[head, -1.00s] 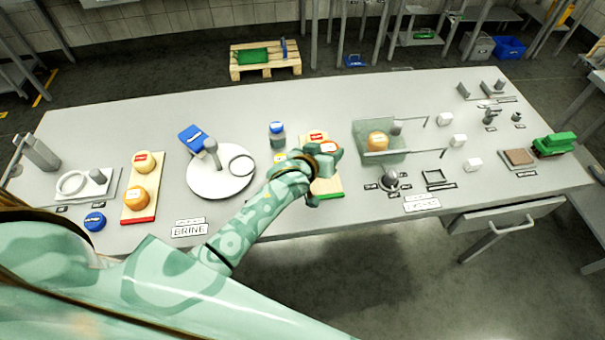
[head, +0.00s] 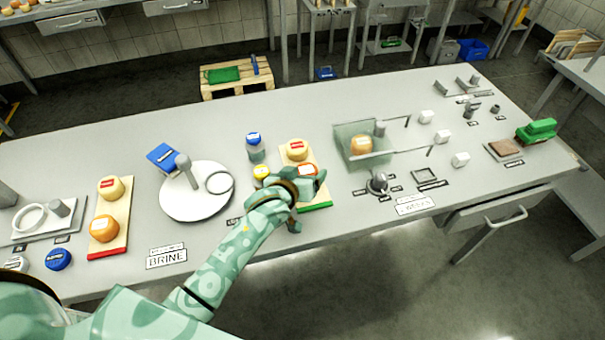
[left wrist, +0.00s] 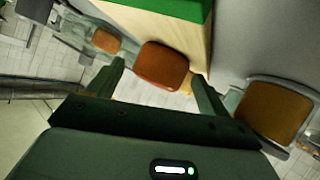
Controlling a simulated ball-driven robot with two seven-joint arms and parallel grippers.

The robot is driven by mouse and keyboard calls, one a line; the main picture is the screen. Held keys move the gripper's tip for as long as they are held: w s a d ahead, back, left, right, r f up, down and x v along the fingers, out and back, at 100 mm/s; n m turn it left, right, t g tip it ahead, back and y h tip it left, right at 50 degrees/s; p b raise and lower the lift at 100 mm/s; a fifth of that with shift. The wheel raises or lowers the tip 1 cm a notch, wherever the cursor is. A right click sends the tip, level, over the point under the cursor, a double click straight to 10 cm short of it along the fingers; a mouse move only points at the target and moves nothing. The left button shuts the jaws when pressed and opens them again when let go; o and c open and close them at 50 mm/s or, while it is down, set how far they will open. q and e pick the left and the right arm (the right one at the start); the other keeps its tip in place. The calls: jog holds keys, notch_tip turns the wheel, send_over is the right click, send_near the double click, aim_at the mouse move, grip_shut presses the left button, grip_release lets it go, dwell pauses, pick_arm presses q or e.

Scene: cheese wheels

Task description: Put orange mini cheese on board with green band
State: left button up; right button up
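The orange mini cheese (head: 307,170) has a white-and-red label and sits at the board with the green band (head: 318,206), nearer the band than a pale yellow cheese (head: 297,149) with a red label. My left gripper (head: 296,190) reaches over the board beside the orange cheese and partly hides it. In the left wrist view the orange cheese (left wrist: 162,66) lies between my two fingers (left wrist: 160,85), with gaps visible beside it, so the gripper looks open. The green band (left wrist: 180,8) shows at the top there. My right gripper is not in view.
Left of the board stand a yellow-topped item (head: 261,172), a blue-capped jar (head: 255,146) and a white round plate (head: 190,205). A red-banded board (head: 106,245) holds two cheeses. A clear tank (head: 350,135) with an orange cheese stands to the right.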

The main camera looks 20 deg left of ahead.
pick_arm(q)
jog(key=shift+r, duration=0.15)
jog(key=shift+s+r, duration=0.15)
jog(key=shift+s, duration=0.15)
jog(key=p+v, duration=0.3)
jog(key=v, duration=0.7)
jog(key=shift+s+r+p, duration=0.1)
jog(key=shift+p, duration=0.25)
jog(key=shift+s+a+r, duration=0.1)
jog(key=shift+s+r, duration=0.05)
jog(key=shift+s, duration=0.35)
